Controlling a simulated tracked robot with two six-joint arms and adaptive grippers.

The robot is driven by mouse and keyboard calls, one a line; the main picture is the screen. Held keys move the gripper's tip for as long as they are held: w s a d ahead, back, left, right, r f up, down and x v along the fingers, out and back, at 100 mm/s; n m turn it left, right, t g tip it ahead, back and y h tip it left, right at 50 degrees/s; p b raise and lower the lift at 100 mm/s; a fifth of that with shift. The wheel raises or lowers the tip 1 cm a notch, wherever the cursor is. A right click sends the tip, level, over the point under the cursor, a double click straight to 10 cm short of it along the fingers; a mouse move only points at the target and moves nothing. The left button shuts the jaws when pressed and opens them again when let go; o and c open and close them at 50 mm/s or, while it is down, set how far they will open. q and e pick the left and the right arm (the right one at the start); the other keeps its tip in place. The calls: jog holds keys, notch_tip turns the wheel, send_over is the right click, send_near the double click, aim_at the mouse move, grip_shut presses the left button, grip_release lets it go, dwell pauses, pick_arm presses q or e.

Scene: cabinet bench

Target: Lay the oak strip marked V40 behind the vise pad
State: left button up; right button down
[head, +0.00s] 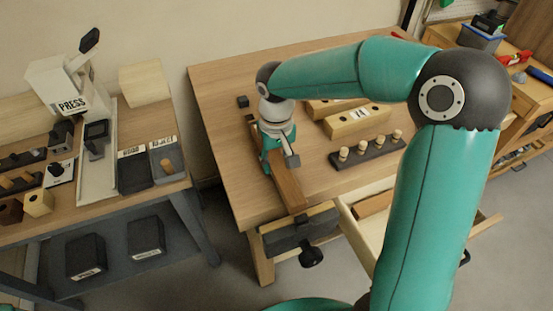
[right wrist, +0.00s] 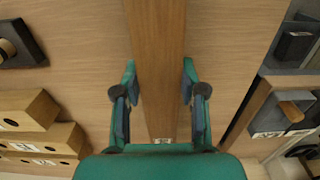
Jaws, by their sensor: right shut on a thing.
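My right gripper (head: 279,162) points down over the bench top and is shut on a brown wooden strip (head: 290,191). In the right wrist view the strip (right wrist: 157,45) runs lengthwise between the two fingers (right wrist: 160,80). A small pale tag on it is too small to read. In the head view the strip's near end reaches the bench's front edge, above the vise (head: 288,238) with its dark handle (head: 312,257). I cannot tell the vise pad apart clearly, nor whether the strip touches the bench. My left gripper is not in view.
Labelled wooden blocks (head: 357,122) and a dark peg rack (head: 367,153) stand on the bench right of the gripper. An open drawer (head: 361,232) with a brown piece inside sticks out right of the vise. A press table (head: 99,172) stands left, across a gap.

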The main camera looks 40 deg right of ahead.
jog(key=shift+f+b, duration=0.6)
jog(key=shift+f, duration=0.15)
dwell(0.4)
jog(key=shift+c, duration=2)
grip_release()
jog(key=shift+r, duration=0.15)
jog(key=shift+r+p, duration=2.85)
jog(key=shift+r, duration=0.55)
jog(key=shift+s+f, duration=0.1)
